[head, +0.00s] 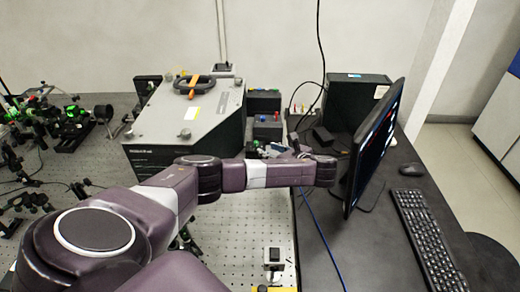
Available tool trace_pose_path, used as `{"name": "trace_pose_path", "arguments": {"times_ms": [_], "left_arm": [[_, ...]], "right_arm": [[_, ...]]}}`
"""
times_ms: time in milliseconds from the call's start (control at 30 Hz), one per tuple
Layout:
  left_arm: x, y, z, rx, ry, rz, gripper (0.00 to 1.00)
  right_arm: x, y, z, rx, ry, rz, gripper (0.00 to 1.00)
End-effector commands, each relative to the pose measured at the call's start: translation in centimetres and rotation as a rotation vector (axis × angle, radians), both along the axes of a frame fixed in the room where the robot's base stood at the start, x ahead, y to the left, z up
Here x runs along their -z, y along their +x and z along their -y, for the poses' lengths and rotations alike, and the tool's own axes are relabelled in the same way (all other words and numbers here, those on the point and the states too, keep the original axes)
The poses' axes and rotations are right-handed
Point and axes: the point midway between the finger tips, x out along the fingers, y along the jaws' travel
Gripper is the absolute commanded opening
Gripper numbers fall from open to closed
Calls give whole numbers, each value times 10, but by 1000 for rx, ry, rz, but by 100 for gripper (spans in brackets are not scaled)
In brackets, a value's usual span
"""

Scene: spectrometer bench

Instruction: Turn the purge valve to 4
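A grey spectrometer box (195,118) with a black front stands on the perforated optical bench. A black ring-shaped part (194,81) with an orange piece (192,88) across it sits on its lid; I cannot tell whether this is the purge valve, and no number scale is readable. My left arm reaches across in front of the box. My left gripper (284,148) is at its far end, right of the box's front corner and apart from the ring. It is small and partly hidden behind my wrist, so its finger opening is unclear. My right gripper is not in view.
Small dark units (266,127) with coloured parts stand right of the box. A monitor (374,145), keyboard (427,231) and mouse (411,169) occupy the dark desk at right. A small switch box (273,257) lies near the bench front. Optics (72,122) crowd the left.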

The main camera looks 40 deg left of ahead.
Motion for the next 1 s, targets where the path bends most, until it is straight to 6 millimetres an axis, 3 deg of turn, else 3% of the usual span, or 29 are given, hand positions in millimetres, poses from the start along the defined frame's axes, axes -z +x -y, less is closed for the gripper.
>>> {"name": "trace_pose_path", "arguments": {"times_ms": [167, 600, 1000], "left_arm": [[-2, 6, -5, 31, 52, -33, 31], [23, 21, -59, 29, 46, -32, 31], [27, 24, -65, 30, 44, -30, 31]], "right_arm": [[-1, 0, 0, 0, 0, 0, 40], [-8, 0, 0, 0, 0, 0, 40], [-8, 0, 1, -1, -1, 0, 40]]}}
